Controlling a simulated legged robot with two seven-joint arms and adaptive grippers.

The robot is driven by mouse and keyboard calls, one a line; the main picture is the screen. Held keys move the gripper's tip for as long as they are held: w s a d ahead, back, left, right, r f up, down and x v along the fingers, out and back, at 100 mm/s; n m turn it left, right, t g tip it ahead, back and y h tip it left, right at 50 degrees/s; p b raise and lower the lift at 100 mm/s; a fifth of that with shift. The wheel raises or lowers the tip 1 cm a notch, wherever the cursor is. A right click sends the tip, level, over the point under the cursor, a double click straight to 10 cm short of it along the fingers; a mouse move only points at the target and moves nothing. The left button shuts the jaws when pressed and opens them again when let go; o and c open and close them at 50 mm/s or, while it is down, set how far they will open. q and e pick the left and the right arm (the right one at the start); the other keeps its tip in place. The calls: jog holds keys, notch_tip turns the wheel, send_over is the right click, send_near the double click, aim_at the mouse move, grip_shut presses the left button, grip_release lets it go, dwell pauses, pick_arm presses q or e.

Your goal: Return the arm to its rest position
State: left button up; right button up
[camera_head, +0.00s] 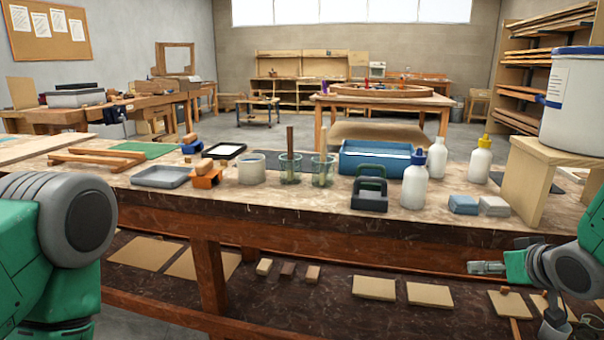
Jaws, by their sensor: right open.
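My right arm comes in from the right edge. Its gripper (487,267) is small and grey in the picture, low in front of the workbench's front edge, pointing left. It is open and I see nothing held between its fingers. It is apart from the things on the bench top. On the left, a large green and grey part of my left arm (75,225) fills the lower corner. My left gripper is not in view.
The workbench (330,222) spans the view. On it stand a blue tray (375,160), white bottles (414,183), glass jars (290,170) and a dark caddy (370,194). A wooden stand (530,180) carries a white bucket (575,105) above my right arm. Wood pieces lie on the lower shelf (335,315).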

jog(key=s+a+f+g+p, duration=0.2)
jog(key=s+a+f+g, duration=0.1)
jog(key=s+f, duration=0.5)
jog(key=s+a+f+g+p, duration=0.2)
jog(key=s+a+f, duration=0.1)
jog(key=s+f, duration=0.4)
jog(key=s+a+f+g+p, duration=0.1)
jog(key=s+a+f+g, duration=0.1)
jog(key=s, duration=0.7)
jog(key=s+a+f+g+p, duration=0.1)
jog(key=s+f, duration=0.3)
jog(key=s, duration=0.6)
jog(key=shift+s+a+f+n+g, duration=0.2)
jog(key=shift+a+n+g, duration=0.25)
jog(key=shift+g, duration=0.35)
